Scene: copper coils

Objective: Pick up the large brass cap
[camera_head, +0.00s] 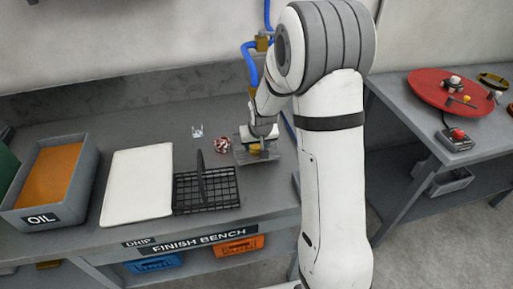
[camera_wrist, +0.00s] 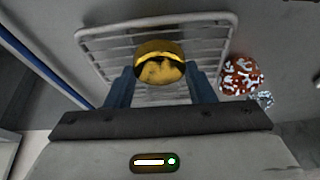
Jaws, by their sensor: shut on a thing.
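The large brass cap (camera_wrist: 160,64) is a shiny, rounded golden piece in the wrist view, between the two blue fingers of my gripper (camera_wrist: 160,88). My gripper is shut on it, with a finger on each side. The cap is over a light grey wire rack or tray (camera_wrist: 100,62); I cannot tell whether it touches it. In the head view, my gripper (camera_head: 260,148) is low over the grey rack (camera_head: 243,157) on the bench, and only a bit of the brass cap (camera_head: 256,149) shows beneath it.
A red and white crumpled ball (camera_head: 221,145) and a small clear cup (camera_head: 197,131) sit left of the rack. A black wire basket (camera_head: 207,190), a white board (camera_head: 138,185) and an oil bin (camera_head: 50,180) stand further left. A red turntable (camera_head: 440,92) is on the right bench.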

